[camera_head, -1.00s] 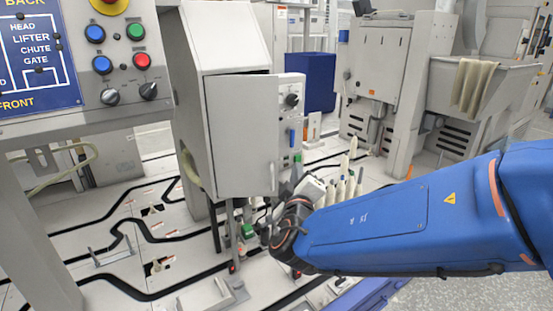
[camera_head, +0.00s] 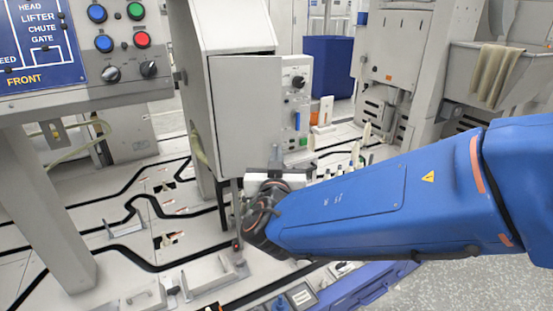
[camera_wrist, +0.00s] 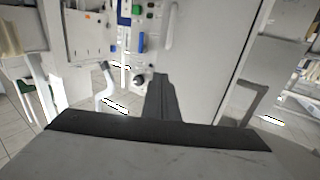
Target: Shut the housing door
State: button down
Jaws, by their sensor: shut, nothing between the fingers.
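The housing door (camera_head: 243,118) is a plain light grey panel on the front of the tall grey housing (camera_head: 228,25). It stands ajar, with a dark gap along its top edge. Its slim upright handle (camera_head: 278,132) is near the right edge. My gripper (camera_head: 272,182) is just below the door's lower right corner, partly hidden by my blue arm. In the wrist view the shut dark fingers (camera_wrist: 163,85) hold nothing and point towards the pale door (camera_wrist: 205,45) and its handle (camera_wrist: 171,24). I cannot tell whether they touch the door.
A control panel with a black knob (camera_head: 298,82) is right of the door. A button console (camera_head: 120,45) stands at upper left. White bobbins (camera_head: 365,135) stand behind my arm. Black tracks and small brackets (camera_head: 125,225) cover the deck at left.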

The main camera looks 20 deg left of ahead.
aim_at(278, 133)
jog(key=x, duration=0.9)
jog(key=shift+w+a, duration=0.15)
jog(key=shift+w, duration=0.2)
jog(key=x, duration=0.8)
jog(key=shift+s, duration=0.2)
